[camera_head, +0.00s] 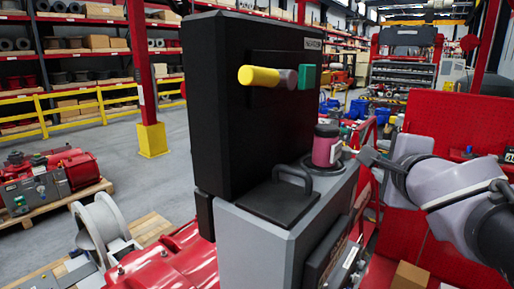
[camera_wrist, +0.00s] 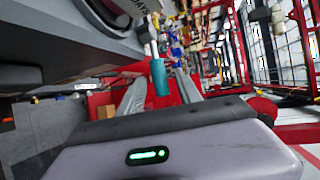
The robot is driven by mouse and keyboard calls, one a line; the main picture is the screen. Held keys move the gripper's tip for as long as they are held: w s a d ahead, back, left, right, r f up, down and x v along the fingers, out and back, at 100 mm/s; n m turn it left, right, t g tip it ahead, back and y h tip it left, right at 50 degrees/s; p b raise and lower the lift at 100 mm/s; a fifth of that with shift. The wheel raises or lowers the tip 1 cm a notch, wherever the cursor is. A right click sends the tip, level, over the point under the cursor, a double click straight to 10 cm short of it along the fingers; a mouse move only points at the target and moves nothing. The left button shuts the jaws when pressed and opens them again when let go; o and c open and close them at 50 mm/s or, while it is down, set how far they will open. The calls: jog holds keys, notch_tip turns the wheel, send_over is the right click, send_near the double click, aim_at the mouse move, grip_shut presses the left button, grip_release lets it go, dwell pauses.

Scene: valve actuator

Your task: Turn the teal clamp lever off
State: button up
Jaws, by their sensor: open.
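The teal lever handle (camera_wrist: 160,77) shows in the wrist view as a short cylinder on a pale stem beside the edge of a grey housing (camera_wrist: 75,58). My gripper (camera_wrist: 158,84) is open, and the handle appears between its two grey fingers in that picture. I cannot tell whether it touches them. In the head view, a teal block (camera_head: 307,76) sits on the black panel (camera_head: 225,110) beside a yellow knob (camera_head: 258,77). I cannot tell if this block is the same lever. My gripper (camera_head: 366,157) is right of the pink cylinder there, its fingertips small and unclear.
A black loop handle (camera_head: 292,180) and the pink cylinder (camera_head: 325,146) stand on top of the grey housing (camera_head: 262,240). A red perforated board (camera_head: 450,115) stands behind my arm. Red machinery (camera_head: 165,265) lies low in front. Open floor (camera_head: 180,190) lies to the left.

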jog(key=p+v, duration=0.3)
jog(key=v, duration=0.9)
jog(key=shift+s, duration=0.2)
